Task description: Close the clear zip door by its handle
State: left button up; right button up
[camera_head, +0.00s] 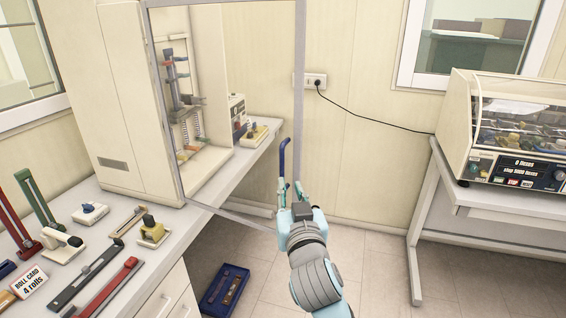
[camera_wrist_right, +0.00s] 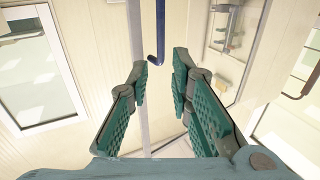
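The clear door (camera_head: 301,95) of the cream cabinet (camera_head: 125,90) stands open, a see-through panel in a grey frame reaching out over the bench's edge. Its dark blue handle (camera_head: 283,160) is on the free edge; it also shows in the right wrist view (camera_wrist_right: 160,30). My right gripper (camera_head: 291,192) is at the handle's lower part. In the right wrist view its green fingers (camera_wrist_right: 161,65) are apart, with the handle's bent lower end showing in line with the gap; contact cannot be told. My left gripper is not in view.
Strip-like tools, small devices and a sign (camera_head: 30,282) lie on the bench (camera_head: 190,225) at left. A blue tray (camera_head: 225,290) is on the floor. A boxed machine (camera_head: 515,130) stands on the right table (camera_head: 480,205). Floor between is clear.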

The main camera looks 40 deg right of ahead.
aim_at(282, 165)
jog(key=x, duration=0.4)
jog(key=b+x, duration=0.1)
jog(key=x, duration=0.3)
jog(key=b+x, duration=0.1)
jog(key=x, duration=0.3)
jog(key=shift+w+d+f, duration=0.3)
jog(key=shift+f, duration=0.05)
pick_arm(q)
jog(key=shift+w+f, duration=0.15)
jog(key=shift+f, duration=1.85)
pick_arm(e)
jog(key=shift+w+d, duration=0.15)
jog(key=shift+w, duration=0.35)
grip_shut()
